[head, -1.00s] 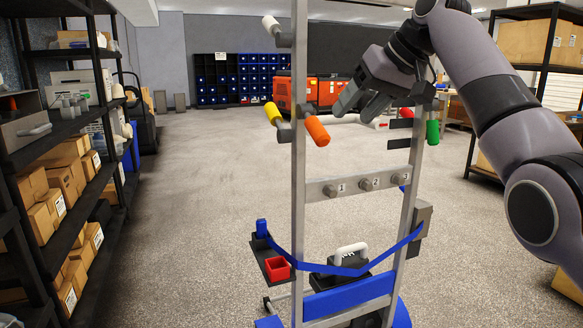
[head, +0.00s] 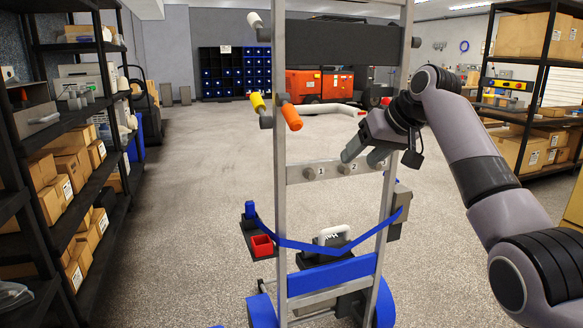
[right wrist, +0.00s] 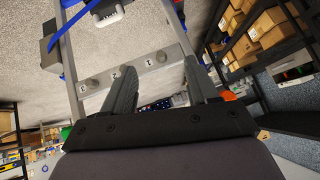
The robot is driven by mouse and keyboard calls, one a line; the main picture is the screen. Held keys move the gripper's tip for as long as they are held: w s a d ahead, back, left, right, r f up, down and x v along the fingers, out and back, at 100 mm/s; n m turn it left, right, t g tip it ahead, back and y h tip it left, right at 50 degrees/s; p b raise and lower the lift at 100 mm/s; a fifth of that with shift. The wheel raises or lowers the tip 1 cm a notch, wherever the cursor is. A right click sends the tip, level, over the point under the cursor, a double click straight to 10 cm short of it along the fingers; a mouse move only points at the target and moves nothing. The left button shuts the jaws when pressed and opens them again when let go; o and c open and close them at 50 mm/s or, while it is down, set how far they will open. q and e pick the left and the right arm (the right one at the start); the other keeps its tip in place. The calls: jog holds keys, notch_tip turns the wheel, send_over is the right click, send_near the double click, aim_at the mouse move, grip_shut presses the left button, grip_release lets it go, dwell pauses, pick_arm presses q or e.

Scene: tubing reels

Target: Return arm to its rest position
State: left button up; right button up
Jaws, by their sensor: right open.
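My right gripper (head: 362,158) is open and empty in front of the reel cart's numbered crossbar (head: 302,172), and its fingers overlap part of that bar in the head view. In the right wrist view the two fingers (right wrist: 158,68) stand apart with nothing between them but the bar and floor behind. My right arm (head: 470,160) comes in from the right, bent at the elbow. The cart is a grey upright frame (head: 279,100) with a yellow grip (head: 257,102) and an orange grip (head: 291,117) on its left post. My left gripper is out of view.
A blue strap (head: 300,246), a red bin (head: 262,246) and a white-handled black item (head: 331,238) sit low on the cart. Shelves of boxes (head: 75,165) line the left, and a black rack (head: 545,70) stands right. The floor (head: 190,200) left of the cart is clear.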

jog(key=s+d+f+m+t+h, duration=0.1)
jog(key=d+f, duration=0.1)
jog(key=f, duration=1.1)
jog(key=s+d+f+t+h, duration=0.1)
jog(key=s+f, duration=0.1)
jog(key=f, duration=1.1)
jog(key=s+f, duration=1.5)
jog(key=s, duration=0.1)
jog(key=s+t, duration=0.2)
jog(key=s, duration=1.6)
pick_arm(q)
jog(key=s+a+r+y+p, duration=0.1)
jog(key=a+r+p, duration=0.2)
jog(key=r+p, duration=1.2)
jog(key=p, duration=0.5)
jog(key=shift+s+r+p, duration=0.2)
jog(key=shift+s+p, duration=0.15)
pick_arm(e)
notch_tip(320, 180, up, 15)
jog(key=s+d, duration=0.2)
jog(key=shift+s+d+h, duration=0.25)
jog(key=shift+d+h, duration=0.15)
jog(key=shift+f, duration=0.15)
